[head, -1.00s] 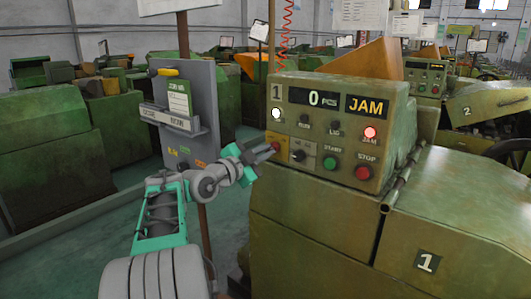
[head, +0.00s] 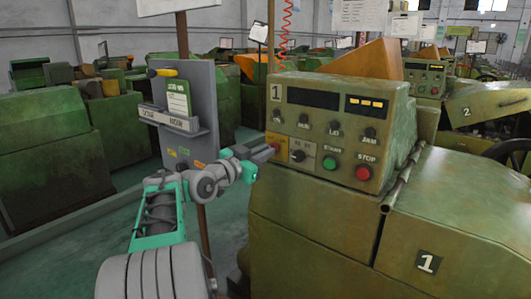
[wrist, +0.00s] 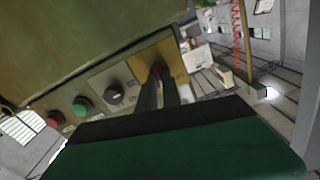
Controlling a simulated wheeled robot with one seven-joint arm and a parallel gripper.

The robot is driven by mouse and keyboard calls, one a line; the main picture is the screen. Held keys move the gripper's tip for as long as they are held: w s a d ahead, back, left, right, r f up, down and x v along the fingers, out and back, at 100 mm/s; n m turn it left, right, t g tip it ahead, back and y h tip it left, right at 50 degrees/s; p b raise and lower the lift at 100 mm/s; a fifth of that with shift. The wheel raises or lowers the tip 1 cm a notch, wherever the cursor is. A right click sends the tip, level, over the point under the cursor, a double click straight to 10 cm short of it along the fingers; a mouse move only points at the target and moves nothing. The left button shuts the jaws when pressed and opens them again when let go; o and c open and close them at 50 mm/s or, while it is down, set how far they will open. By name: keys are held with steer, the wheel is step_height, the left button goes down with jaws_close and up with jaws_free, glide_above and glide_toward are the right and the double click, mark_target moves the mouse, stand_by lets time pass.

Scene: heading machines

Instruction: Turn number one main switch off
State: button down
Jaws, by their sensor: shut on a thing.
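The number one machine's control panel (head: 330,122) stands right of centre in the head view, marked with a 1. Its main switch (wrist: 157,72) is a red knob on a yellow plate (wrist: 180,62) at the panel's left edge. My gripper (head: 270,150) is at this switch, with its fingers shut on the knob, and the fingers hide much of it. In the wrist view the two dark fingers (wrist: 163,90) reach onto the yellow plate. The counter display (head: 313,98) is dark and the panel lamps look unlit.
Right of the switch are a black selector knob (head: 298,156), a green START button (head: 330,163) and a red STOP button (head: 363,172). A grey board (head: 201,85) with a job card stands just left of my arm. Machine number two (head: 485,108) is behind at right.

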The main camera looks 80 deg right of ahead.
steer(key=shift+f+n+p, duration=0.2)
steer(key=shift+n+p, duration=1.25)
steer(key=shift+n, duration=1.35)
steer(key=shift+f+n+p, duration=0.15)
steer(key=shift+n+p, duration=1.3)
steer(key=shift+n, duration=1.35)
steer(key=c, duration=1.5)
jaws_free()
steer(key=shift+r, duration=0.2)
steer(key=shift+a, duration=0.1)
steer(key=v, duration=0.7)
steer(key=shift+w+a+b, duration=0.2)
steer(key=shift+a+b, duration=0.1)
steer(key=shift+a, duration=0.05)
